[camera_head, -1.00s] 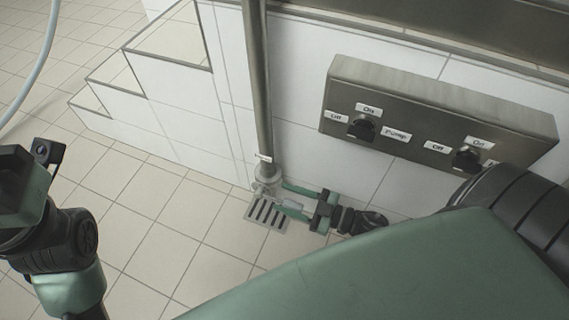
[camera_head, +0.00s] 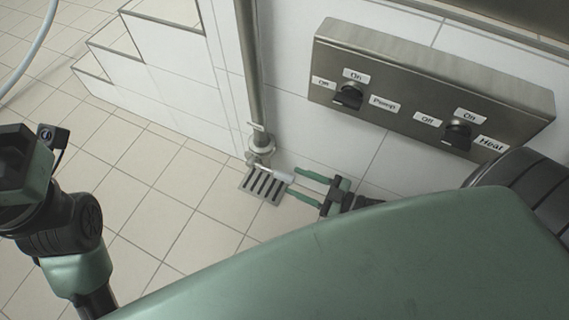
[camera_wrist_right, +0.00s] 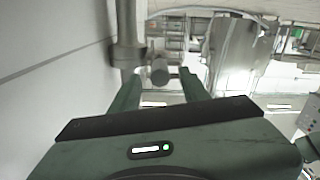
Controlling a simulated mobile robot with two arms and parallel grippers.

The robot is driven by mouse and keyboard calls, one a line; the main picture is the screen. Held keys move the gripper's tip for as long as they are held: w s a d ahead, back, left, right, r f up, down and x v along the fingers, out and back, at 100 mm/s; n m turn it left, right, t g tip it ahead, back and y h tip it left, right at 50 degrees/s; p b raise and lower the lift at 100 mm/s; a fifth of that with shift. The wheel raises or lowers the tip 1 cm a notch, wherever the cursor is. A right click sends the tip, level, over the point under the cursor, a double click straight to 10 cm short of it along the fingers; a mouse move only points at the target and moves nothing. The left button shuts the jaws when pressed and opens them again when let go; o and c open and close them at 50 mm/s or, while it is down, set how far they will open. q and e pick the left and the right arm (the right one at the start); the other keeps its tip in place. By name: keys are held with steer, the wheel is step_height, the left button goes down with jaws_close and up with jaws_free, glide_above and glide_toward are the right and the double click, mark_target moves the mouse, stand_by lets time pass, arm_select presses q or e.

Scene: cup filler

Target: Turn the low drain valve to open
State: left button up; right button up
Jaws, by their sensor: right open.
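The low drain valve (camera_head: 262,155) sits at the foot of a vertical steel pipe, just above the floor. Its pale handle (camera_head: 274,173) sticks out to the right, over the drain grate. My right gripper (camera_head: 293,180) is open, with its two green fingers pointing left at the handle's end. The fingertips are close to the handle and do not grip it. In the right wrist view the round end of the handle (camera_wrist_right: 160,72) shows between the fingertips (camera_wrist_right: 160,76), with the valve behind. My left arm's wrist is at the left edge; its fingers are not visible.
A slotted drain grate (camera_head: 265,186) lies in the tiled floor below the valve. A steel panel (camera_head: 420,85) with Pump and Heat knobs is on the wall above right. White tiled steps (camera_head: 150,60) stand at the back left.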

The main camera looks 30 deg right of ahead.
mark_target(278, 174)
steer(key=shift+s, duration=0.15)
steer(key=b+x, duration=0.2)
steer(key=x, duration=0.5)
steer(key=shift+w+a+b, duration=0.1)
steer(key=shift+w+b, duration=0.15)
steer(key=shift+b, duration=0.1)
jaws_close()
stand_by(1.0)
